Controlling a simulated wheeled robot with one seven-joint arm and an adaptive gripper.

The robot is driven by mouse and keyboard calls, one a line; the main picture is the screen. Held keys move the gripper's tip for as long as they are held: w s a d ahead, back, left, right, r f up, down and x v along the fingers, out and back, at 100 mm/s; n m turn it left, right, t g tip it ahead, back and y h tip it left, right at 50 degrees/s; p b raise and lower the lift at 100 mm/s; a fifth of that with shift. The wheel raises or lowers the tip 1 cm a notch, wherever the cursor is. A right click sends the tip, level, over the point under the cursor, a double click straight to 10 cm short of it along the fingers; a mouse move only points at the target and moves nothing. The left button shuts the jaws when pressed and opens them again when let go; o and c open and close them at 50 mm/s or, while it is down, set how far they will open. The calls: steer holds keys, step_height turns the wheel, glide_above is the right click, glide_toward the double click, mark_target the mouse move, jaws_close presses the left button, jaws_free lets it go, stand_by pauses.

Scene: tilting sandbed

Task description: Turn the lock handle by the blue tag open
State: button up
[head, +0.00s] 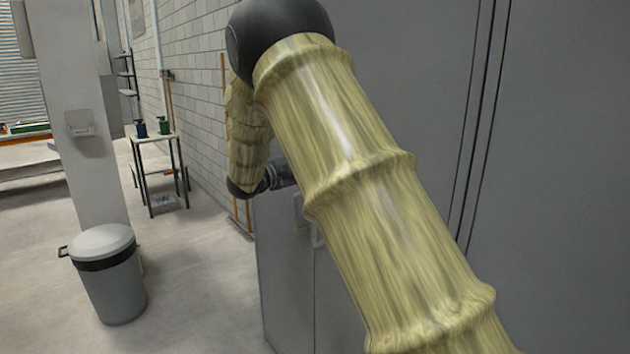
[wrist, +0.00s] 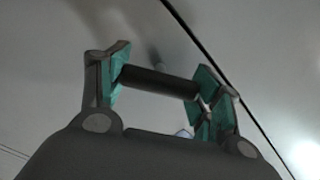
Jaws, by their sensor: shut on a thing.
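In the wrist view, my gripper (wrist: 161,78) is shut on a dark, bar-shaped lock handle (wrist: 158,82). The bar spans the space between the teal finger pads and touches or nearly touches both. A thin stem joins the handle to the grey panel behind it. A small pale bluish patch (wrist: 183,133) shows just above the gripper body; I cannot tell whether it is the blue tag. In the head view, my arm hides the handle and the fingers.
A grey cabinet (head: 283,275) stands behind my arm, with a dark seam in the panel at right. A lidded bin (head: 110,285) stands on the floor at left. A small table (head: 152,140) with two bottles is further back. The floor between is clear.

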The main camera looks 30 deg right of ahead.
steer(key=m+b, duration=0.2)
steer(key=b, duration=0.1)
steer(key=m+b, duration=0.2)
steer(key=b, duration=0.1)
steer(key=shift+f+b, duration=0.35)
steer(key=shift+b, duration=0.05)
steer(key=shift+r+m+b, duration=0.15)
steer(key=shift+m+b, duration=0.75)
steer(key=shift+b, duration=0.15)
steer(key=o, duration=1)
steer(key=shift+s+r, duration=0.1)
steer(key=a, duration=0.8)
steer(key=s+a, duration=0.1)
steer(key=a, duration=0.3)
